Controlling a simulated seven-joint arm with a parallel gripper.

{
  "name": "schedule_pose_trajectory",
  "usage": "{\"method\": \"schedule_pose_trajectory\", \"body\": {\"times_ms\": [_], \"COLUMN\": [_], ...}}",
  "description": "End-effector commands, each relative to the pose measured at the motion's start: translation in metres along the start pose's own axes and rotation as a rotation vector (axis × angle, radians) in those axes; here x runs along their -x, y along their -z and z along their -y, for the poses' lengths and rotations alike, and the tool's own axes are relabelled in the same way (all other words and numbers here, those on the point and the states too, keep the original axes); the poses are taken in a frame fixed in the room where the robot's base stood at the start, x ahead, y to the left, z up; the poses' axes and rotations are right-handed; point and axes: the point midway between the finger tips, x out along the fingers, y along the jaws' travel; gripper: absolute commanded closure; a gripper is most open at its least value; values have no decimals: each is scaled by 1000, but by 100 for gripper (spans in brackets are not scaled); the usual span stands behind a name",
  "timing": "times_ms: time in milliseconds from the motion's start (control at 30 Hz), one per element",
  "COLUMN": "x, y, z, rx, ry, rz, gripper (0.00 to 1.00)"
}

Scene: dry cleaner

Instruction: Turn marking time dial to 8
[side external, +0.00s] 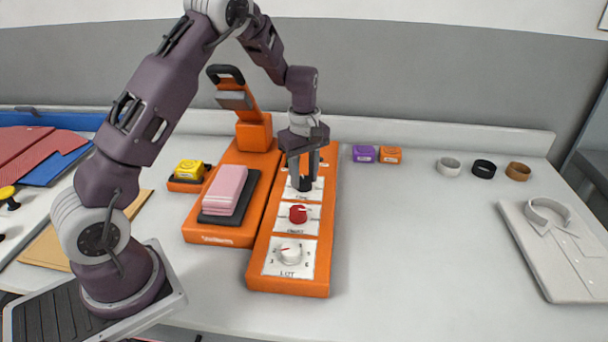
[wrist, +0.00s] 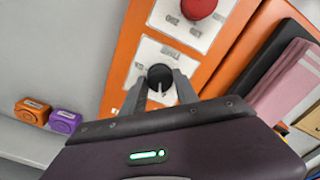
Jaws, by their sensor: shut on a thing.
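The marking time dial is taken to be the black knob (side external: 305,184) on a white plate at the far end of the orange control panel (side external: 290,285); its label is too small to read surely. My gripper (side external: 304,172) points down over it, shut on the knob, with a finger on each side. In the wrist view the black knob (wrist: 160,74) sits between the fingertips (wrist: 160,88). A pale pointer line shows on its near side, but I cannot tell which number it points to. The fingers hide part of the plate.
A red knob (side external: 298,214) and a white knob (side external: 290,252) sit nearer on the panel. Left is the orange press (side external: 220,238) with pink cloth (side external: 226,190). Purple (side external: 363,154) and orange (side external: 390,155) blocks lie right. A folded shirt (side external: 558,250) is far right.

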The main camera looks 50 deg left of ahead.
Motion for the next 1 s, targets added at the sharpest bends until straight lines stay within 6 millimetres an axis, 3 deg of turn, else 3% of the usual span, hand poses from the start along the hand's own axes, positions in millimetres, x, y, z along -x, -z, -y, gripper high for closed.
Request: {"method": "schedule_pose_trajectory", "body": {"times_ms": [1000], "x": [0], "y": [1], "z": [0], "rx": [-960], "ry": [-1], "rz": [-1], "gripper": [100]}}
